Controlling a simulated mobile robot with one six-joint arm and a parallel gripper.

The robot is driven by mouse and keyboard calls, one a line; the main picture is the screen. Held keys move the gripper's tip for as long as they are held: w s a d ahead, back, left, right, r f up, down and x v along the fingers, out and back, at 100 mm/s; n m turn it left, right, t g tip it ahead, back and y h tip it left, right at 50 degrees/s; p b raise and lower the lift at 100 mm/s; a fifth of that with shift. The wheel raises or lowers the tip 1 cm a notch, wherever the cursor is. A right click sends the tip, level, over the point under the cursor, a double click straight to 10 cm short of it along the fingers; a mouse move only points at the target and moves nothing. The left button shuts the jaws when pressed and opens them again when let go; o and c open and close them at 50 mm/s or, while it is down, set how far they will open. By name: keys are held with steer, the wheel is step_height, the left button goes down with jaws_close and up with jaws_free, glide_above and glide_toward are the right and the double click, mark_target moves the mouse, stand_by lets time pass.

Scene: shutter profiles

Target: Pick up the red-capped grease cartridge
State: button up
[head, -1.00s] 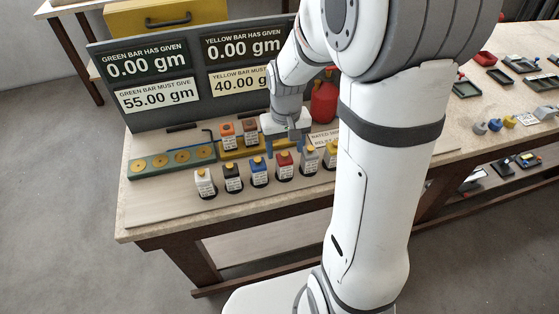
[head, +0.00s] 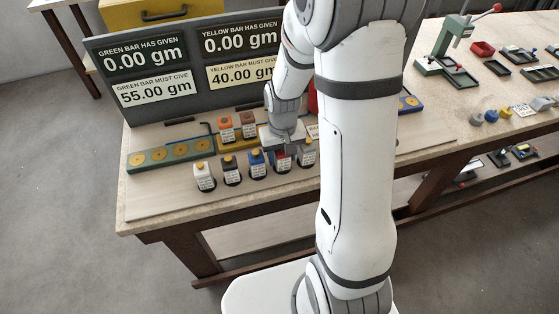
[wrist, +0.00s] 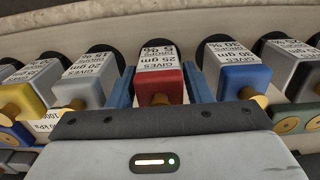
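The red-capped grease cartridge (wrist: 160,88) stands upright in the front row, with a red top, a gold nozzle and a white label reading 25 gm and 5 %. It also shows in the head view (head: 282,160), partly covered by my gripper. My gripper (wrist: 160,90) is over it, with one blue finger on each side of the red top. The fingers are apart, with a narrow gap visible on the left; whether they touch it I cannot tell. A grey cartridge (wrist: 84,84) and a blue cartridge (wrist: 238,76) stand close outside the fingers.
White (head: 204,178) and dark (head: 231,171) cartridges stand further left in the row. My arm hides the table's middle right. The front strip of table is clear.

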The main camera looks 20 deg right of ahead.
steer(key=c, duration=0.8)
